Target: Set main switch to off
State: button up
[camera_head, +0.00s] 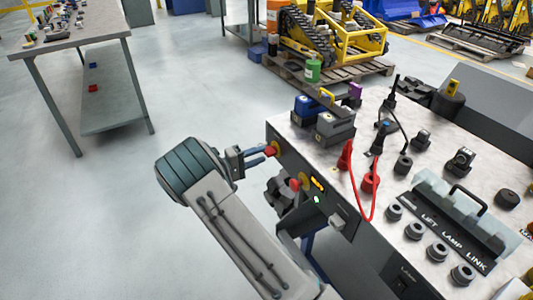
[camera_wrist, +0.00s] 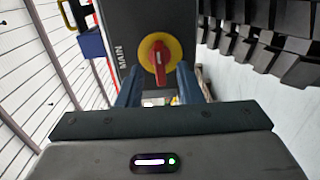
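The main switch (camera_wrist: 160,53) has a red handle on a round yellow plate, beside the label MAIN on a dark panel. In the wrist view its handle stands roughly upright in the picture. It also shows in the head view (camera_head: 272,150) on the console's side. My gripper (camera_wrist: 159,78) is open, with its two blue-grey fingers apart and the switch seen between them. In the head view my gripper (camera_head: 265,153) points at the switch with its fingertips close to it. I cannot tell whether they touch the handle.
A red mushroom button (camera_head: 295,184) sits near an amber display and a green light on the same panel. The console top (camera_head: 400,228) holds knobs, plugs and a red cable (camera_head: 358,195). A workbench (camera_head: 75,40) stands at the left, with clear floor before it.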

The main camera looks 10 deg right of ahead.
aim_at(266, 152)
jog(key=shift+x, duration=1.8)
grip_shut()
